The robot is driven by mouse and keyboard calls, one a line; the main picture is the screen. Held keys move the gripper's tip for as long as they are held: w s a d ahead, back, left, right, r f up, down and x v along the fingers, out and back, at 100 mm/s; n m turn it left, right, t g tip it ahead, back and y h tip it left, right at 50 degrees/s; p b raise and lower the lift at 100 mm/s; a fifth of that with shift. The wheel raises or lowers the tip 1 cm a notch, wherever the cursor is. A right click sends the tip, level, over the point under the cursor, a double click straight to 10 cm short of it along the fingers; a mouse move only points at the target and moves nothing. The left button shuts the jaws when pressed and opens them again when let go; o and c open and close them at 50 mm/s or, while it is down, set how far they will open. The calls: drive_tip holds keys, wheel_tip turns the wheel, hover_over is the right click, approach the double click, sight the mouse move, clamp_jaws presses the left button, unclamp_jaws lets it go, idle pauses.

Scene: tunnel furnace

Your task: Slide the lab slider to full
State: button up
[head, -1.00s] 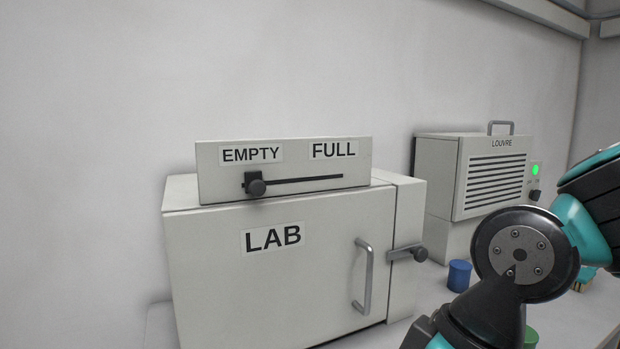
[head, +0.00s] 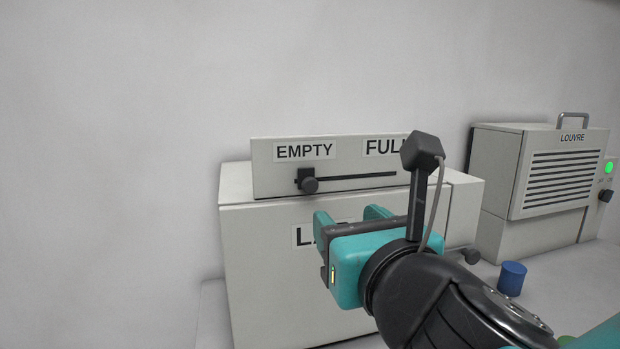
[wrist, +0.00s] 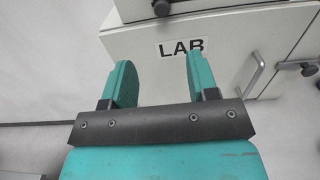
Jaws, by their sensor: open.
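The lab slider is a dark knob (head: 308,181) at the left, EMPTY end of a black slot (head: 355,178) in the panel (head: 268,186) on top of the LAB box (head: 262,260). The FULL label at the right end is partly hidden by my arm. My gripper (head: 345,214) is open and empty, in front of the LAB box, below and to the right of the knob, apart from it. In the wrist view both teal fingers (wrist: 158,76) point toward the LAB label, and the knob (wrist: 161,8) shows at the top edge, beyond the fingers.
A louvre unit (head: 530,170) with a green light stands at the right. A blue cylinder (head: 511,279) stands on the bench before it. The LAB box's door handle (wrist: 249,74) shows in the wrist view. The wall left of the box is bare.

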sight(311, 185)
drive_tip(key=p+x, duration=0.7)
drive_tip(key=x, duration=0.8)
drive_tip(key=shift+w+p, duration=0.3)
drive_tip(key=shift+w, duration=0.1)
drive_tip(key=shift+w+a+f, duration=0.1)
drive_tip(key=shift+w+a, duration=0.1)
drive_tip(key=shift+w, duration=0.3)
clamp_jaws()
